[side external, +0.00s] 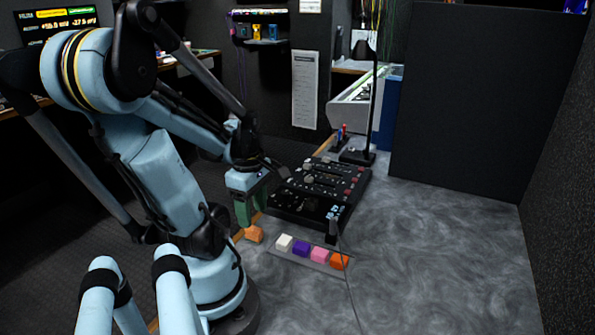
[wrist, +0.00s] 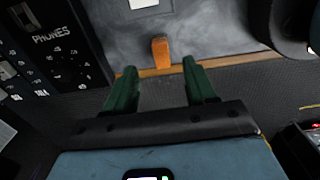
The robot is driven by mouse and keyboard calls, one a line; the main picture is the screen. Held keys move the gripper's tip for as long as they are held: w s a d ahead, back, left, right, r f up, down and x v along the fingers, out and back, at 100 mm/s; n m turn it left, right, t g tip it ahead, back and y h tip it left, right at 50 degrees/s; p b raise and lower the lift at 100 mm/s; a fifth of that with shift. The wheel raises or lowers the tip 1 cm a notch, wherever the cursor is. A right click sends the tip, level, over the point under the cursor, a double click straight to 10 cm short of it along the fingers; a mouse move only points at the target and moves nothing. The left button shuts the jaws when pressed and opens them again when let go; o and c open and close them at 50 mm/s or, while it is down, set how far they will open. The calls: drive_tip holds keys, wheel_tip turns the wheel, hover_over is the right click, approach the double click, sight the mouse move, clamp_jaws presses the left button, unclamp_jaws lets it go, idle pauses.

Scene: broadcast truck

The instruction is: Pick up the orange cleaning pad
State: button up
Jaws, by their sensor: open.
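An orange pad (side external: 254,234) lies on the grey tabletop close to its wooden front edge. It also shows in the wrist view (wrist: 160,52), upper middle, just beyond the gap between my fingertips. My gripper (side external: 251,215) has green fingers pointing down, just above and beside this pad. In the wrist view my gripper (wrist: 160,70) is open, with nothing between the fingers. A second, redder orange block (side external: 339,261) sits at the right end of a row with a white block (side external: 284,242), a purple block (side external: 301,249) and a pink block (side external: 320,255).
A black mixing console (side external: 320,190) stands on the table behind the row, close to my gripper. A thin dark stand (side external: 335,230) rises near the row's right end. The grey tabletop (side external: 440,250) is clear to the right, up to a dark partition (side external: 475,100).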

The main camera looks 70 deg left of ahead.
sight(254, 228)
drive_tip(key=shift+s+f, duration=0.1)
drive_tip(key=shift+f, duration=2.8)
drive_tip(key=shift+d, duration=0.1)
clamp_jaws()
